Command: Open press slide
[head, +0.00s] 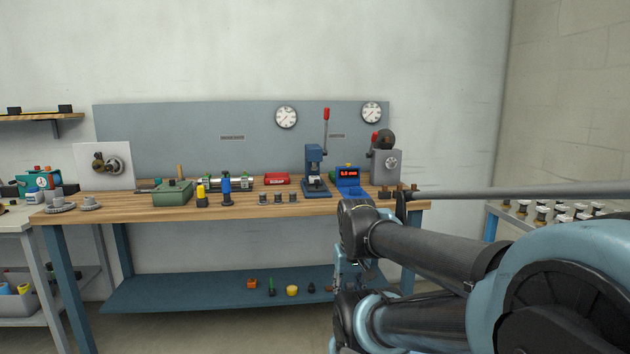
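The press (315,172) is a small blue bench press standing upright at the back of the wooden workbench, right of its middle. Its lever with a red knob (326,114) points straight up. The slide of the press is too small to make out, so I cannot tell its position. My arm reaches in from the lower right, in front of the bench's right end, well short of the press. I cannot make out my gripper's fingers among the arm links.
A blue lower shelf (190,293) holds small items. A side table stands left.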

